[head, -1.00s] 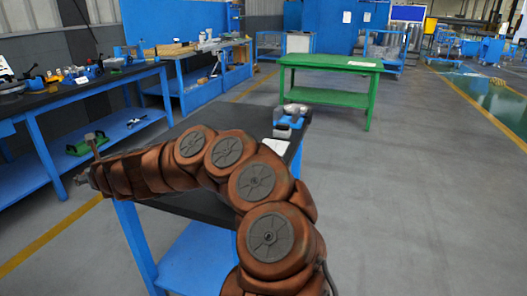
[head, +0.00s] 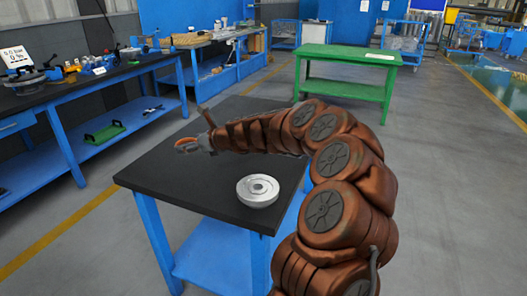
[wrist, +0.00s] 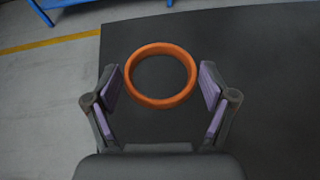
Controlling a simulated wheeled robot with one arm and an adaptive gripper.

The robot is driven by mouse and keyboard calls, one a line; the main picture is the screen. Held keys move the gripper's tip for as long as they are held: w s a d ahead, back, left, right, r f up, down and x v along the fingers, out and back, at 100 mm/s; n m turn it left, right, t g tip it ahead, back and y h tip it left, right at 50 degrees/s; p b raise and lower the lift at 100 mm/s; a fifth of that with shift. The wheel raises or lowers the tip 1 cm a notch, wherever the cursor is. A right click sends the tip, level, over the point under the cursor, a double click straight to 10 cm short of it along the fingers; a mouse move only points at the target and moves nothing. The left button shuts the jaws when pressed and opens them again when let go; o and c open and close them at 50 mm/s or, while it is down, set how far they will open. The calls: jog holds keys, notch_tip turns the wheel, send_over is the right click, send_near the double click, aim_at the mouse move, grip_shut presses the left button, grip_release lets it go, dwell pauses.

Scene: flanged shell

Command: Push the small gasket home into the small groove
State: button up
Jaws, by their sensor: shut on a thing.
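The orange ring, the gasket (head: 187,143), is at my gripper's tip in the head view, over the far left part of the dark-topped table. In the wrist view the gasket (wrist: 129,91) sits between the two finger pads of my gripper (wrist: 160,82), its hole facing the camera. The fingers are spread about as wide as the ring and hold it. The silver round flanged shell (head: 246,197) stands on the table near its front right corner, apart from the gripper. Its grooves are too small to make out. The shell does not show in the wrist view.
The dark tabletop (head: 185,183) is clear around the shell; my arm hides its right side. A workbench with tools (head: 105,76) stands at the left, and a green table (head: 350,55) stands behind. Grey floor is open at the right.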

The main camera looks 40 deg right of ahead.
jog(key=s+d+n+g+y+p, duration=0.1)
jog(key=s+d+n+y, duration=0.1)
jog(key=s, duration=0.5)
jog(key=s+d+r+n+g+y+p, duration=0.1)
jog(key=s+d+n+g+y+p, duration=0.1)
jog(key=s+d, duration=0.3)
jog(key=s+d+r+n+g+y+p, duration=0.1)
jog(key=s+d, duration=0.3)
jog(key=s, duration=0.7)
jog(key=shift+r+n+y+p, duration=0.2)
jog(key=shift+n+y+p, duration=0.3)
jog(key=shift+n+p, duration=0.2)
jog(key=shift+s+r+p, duration=0.1)
jog(key=shift+p, duration=0.35)
jog(key=shift+f+b, duration=0.65)
jog(key=shift+f, duration=2.4)
jog(key=shift+g, duration=0.3)
jog(key=shift+p, duration=1.3)
jog(key=shift+f+b, duration=0.35)
jog(key=shift+f, duration=0.9)
jog(key=o, duration=1.2)
